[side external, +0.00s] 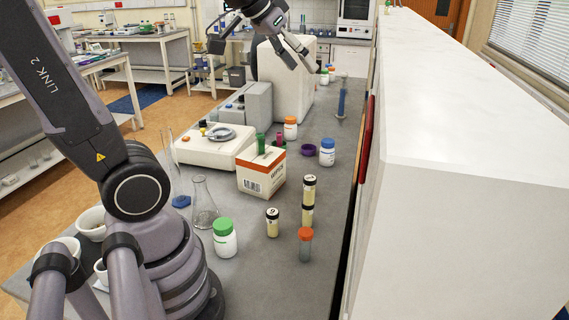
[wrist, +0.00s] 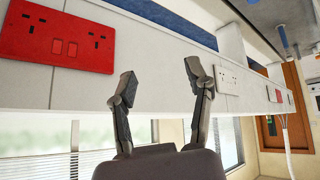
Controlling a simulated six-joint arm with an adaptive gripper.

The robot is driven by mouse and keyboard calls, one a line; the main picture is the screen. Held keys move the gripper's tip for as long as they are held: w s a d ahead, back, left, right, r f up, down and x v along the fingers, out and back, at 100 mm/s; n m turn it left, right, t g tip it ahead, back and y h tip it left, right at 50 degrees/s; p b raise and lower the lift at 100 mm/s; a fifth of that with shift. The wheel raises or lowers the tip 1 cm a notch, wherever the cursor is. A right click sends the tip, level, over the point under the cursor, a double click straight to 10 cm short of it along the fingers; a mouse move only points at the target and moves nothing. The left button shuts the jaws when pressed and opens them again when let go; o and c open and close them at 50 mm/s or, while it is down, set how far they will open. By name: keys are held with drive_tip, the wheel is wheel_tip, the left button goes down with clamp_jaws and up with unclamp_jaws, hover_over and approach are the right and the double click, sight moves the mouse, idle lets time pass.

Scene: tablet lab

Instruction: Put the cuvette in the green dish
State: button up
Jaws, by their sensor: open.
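My gripper (side external: 305,68) is raised above the far part of the grey bench in the side view, open and empty. In the wrist view my gripper (wrist: 158,80) shows two spread fingers with nothing between them. I cannot make out a cuvette for certain in either view. I see no green dish; a small purple dish (side external: 308,150) lies on the bench behind the printed carton.
A white carton (side external: 262,174) with green and magenta items at its top stands mid-bench. Nearby are a balance (side external: 208,151), a flask (side external: 204,205), a green-capped jar (side external: 224,240), an orange-capped tube (side external: 305,246), stacked vials (side external: 309,190) and a blue-capped jar (side external: 327,153). A white partition (side external: 460,170) borders the right.

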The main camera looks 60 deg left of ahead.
drive_tip(key=s+d+f+m+g, duration=0.1)
drive_tip(key=s+f, duration=0.3)
drive_tip(key=s, duration=1)
drive_tip(key=shift+d+g+y, duration=0.15)
drive_tip(key=shift+g+y, duration=0.15)
drive_tip(key=shift+g, duration=0.2)
drive_tip(key=shift+s, duration=0.1)
